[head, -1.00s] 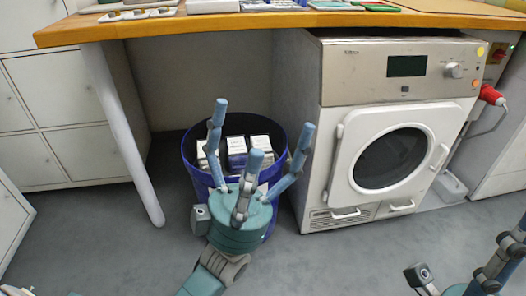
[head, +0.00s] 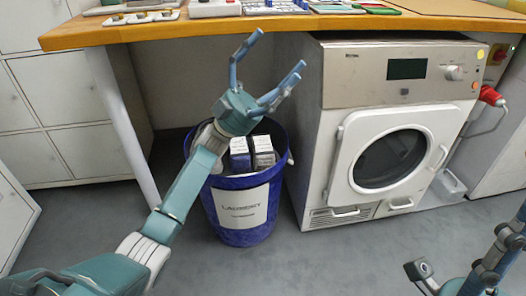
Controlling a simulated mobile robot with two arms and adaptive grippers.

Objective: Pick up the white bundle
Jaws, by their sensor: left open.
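A blue bin (head: 224,219) with a white label stands on the floor under the table. Inside, a white bundle (head: 263,146) sits at the right, beside a blue bundle with a pale top (head: 240,158). Another pale bundle (head: 206,142) at the left is mostly hidden behind my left wrist. My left gripper (head: 282,62) is open and empty, above the bin's back rim, with its fingers spread toward the upper right. My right gripper (head: 500,250) shows only partly at the lower right edge; its fingertips are cut off.
A wooden table (head: 290,25) with trays and small items overhangs the bin. A white dryer (head: 335,215) stands close to the bin's right. A white table leg (head: 122,125) and grey lockers (head: 40,110) are at the left. The grey floor in front is clear.

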